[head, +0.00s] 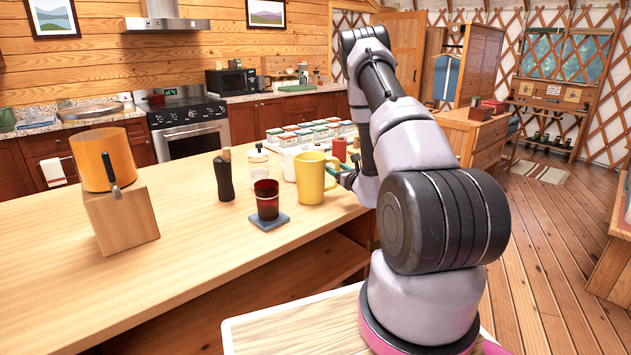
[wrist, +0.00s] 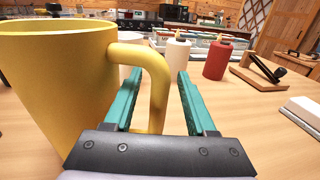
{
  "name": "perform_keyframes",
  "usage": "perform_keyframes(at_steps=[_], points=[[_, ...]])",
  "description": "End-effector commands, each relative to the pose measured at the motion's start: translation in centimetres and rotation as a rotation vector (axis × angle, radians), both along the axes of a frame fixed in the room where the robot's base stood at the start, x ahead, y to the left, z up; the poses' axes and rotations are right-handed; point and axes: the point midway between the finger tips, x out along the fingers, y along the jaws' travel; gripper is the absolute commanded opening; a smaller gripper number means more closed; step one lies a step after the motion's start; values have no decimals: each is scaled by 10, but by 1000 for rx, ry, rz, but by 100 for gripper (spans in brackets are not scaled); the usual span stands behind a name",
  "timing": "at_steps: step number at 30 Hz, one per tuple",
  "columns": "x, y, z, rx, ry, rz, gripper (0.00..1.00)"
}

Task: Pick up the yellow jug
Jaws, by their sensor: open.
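The yellow jug (head: 310,179) stands upright on the wooden counter, with its handle on the right side towards my arm. In the wrist view the jug (wrist: 60,85) fills the left side, and its handle reaches in between my two teal fingers. My gripper (wrist: 158,74) is open, with one finger on each side of the handle. I cannot tell whether either finger touches it. In the head view my gripper (head: 346,178) is mostly hidden behind my arm, just right of the jug.
A dark red cup (head: 266,196) on a blue-grey coaster (head: 271,222) stands left of the jug. A black mill (head: 224,177), a white bottle (head: 259,163) and a jar rack (head: 300,137) are near. A red bottle (wrist: 217,60) stands beyond my gripper.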

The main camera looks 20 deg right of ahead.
Motion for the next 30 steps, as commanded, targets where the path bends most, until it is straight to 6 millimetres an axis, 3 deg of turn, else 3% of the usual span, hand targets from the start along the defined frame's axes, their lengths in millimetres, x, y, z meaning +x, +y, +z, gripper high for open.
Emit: perform_keyframes(at_steps=[9,13,14,30], points=[[7,1,0,0,1,0,56],[7,1,0,0,1,0,7],[7,1,0,0,1,0,0],[7,1,0,0,1,0,0]])
